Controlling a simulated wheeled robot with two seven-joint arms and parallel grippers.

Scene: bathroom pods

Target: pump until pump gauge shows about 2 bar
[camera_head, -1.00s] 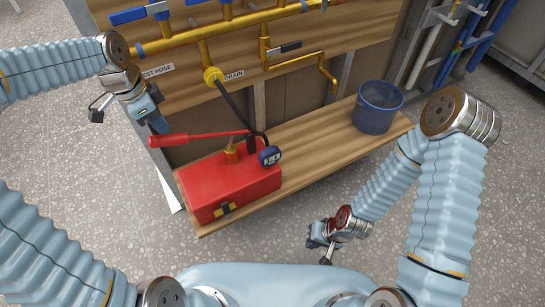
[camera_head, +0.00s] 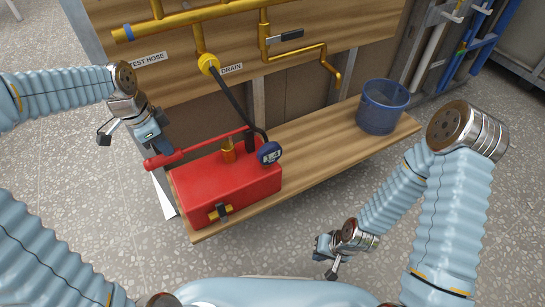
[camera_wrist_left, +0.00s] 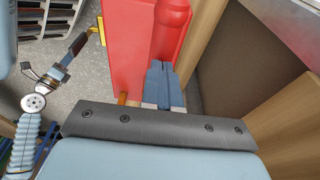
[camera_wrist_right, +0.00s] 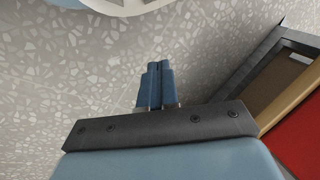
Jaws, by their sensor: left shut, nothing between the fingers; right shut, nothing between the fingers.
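A red test pump (camera_head: 235,186) sits on the left end of the wooden shelf. Its red lever handle (camera_head: 195,149) lies low, slanting down to the left. The round blue pump gauge (camera_head: 269,154) is on the pump's right side; its reading is too small to tell. My left gripper (camera_head: 158,144) is shut and empty, just above the lever's left grip end. In the left wrist view the shut fingers (camera_wrist_left: 162,84) point at the red grip (camera_wrist_left: 172,20); I cannot tell whether they touch. My right gripper (camera_head: 323,250) is shut and empty, over the floor in front of the shelf.
A black hose runs from the pump up to the yellow drain fitting (camera_head: 208,64) on the pipe board. A blue bucket (camera_head: 382,107) stands on the right end of the shelf (camera_head: 318,140). Shelf space between pump and bucket is clear.

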